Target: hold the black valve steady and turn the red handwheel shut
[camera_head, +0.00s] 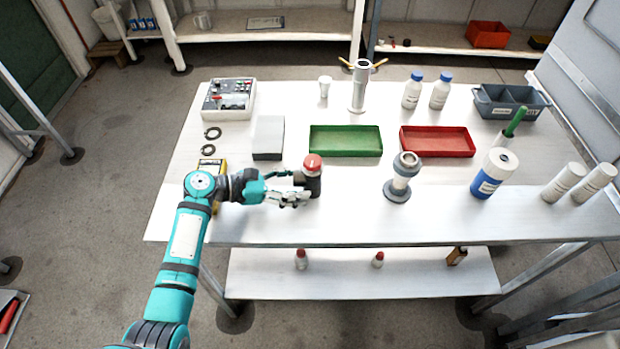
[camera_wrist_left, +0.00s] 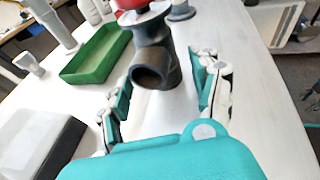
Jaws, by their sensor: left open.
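The black valve (camera_head: 313,185) stands upright on the white table, left of centre near the front edge. Its red handwheel (camera_head: 312,163) sits on top. In the left wrist view the black valve (camera_wrist_left: 152,62) shows its open pipe end facing my gripper, and the red handwheel (camera_wrist_left: 130,4) is cut off by the top edge. My left gripper (camera_head: 300,190) is open, with its fingers close to the valve. In the left wrist view the fingers (camera_wrist_left: 165,92) spread to either side of the valve, with a gap visible. My right gripper is not in view.
A green tray (camera_head: 345,141) and a red tray (camera_head: 437,141) lie behind the valve. A grey flanged pipe piece (camera_head: 401,178) stands to the right. A white-and-grey block (camera_head: 268,137) is at the left. The table front between valve and pipe piece is clear.

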